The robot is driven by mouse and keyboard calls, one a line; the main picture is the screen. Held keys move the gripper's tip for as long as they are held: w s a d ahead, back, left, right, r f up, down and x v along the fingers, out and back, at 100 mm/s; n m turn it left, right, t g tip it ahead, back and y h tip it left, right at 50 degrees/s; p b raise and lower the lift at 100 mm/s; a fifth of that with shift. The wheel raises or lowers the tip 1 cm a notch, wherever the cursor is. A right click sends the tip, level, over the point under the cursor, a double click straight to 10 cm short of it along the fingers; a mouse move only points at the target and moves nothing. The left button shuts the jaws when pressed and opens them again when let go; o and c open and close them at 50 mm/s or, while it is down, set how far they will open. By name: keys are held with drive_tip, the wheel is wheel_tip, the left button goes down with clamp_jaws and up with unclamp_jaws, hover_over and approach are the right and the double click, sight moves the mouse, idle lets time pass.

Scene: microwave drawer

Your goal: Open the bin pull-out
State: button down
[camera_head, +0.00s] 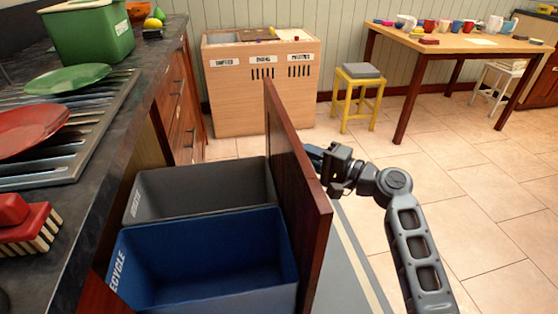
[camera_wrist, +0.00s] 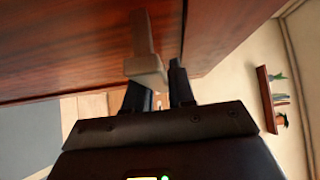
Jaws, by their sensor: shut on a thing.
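The bin pull-out stands out from under the counter, with its dark red wooden front (camera_head: 297,165) well away from the cabinet. Inside it are a blue recycle bin (camera_head: 200,262) and a grey bin (camera_head: 200,192) behind it, both showing their open tops. My gripper (camera_head: 322,160) is at the outer face of the front, on its right side in the head view. In the wrist view, my gripper (camera_wrist: 160,88) is shut on the grey metal handle (camera_wrist: 146,62), with the red wood panel (camera_wrist: 60,45) just beyond. The head view hides the handle behind the front.
The dark counter (camera_head: 110,140) on the left holds a drying rack with plates, a brush and a green box (camera_head: 90,30). A wooden sorting cabinet (camera_head: 262,85), a yellow stool (camera_head: 357,95) and a table of cups (camera_head: 455,42) stand farther back. Tiled floor at right is clear.

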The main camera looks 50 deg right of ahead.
drive_tip(key=shift+s+d+f, duration=0.1)
drive_tip(key=shift+s+d, duration=0.35)
drive_tip(key=shift+d, duration=0.1)
drive_tip(key=c, duration=1)
unclamp_jaws()
drive_tip(key=shift+c, duration=0.2)
drive_tip(key=s+d, duration=0.1)
drive_tip(key=s, duration=0.6)
drive_tip(key=shift+s+d, duration=0.15)
drive_tip(key=shift+s, duration=0.2)
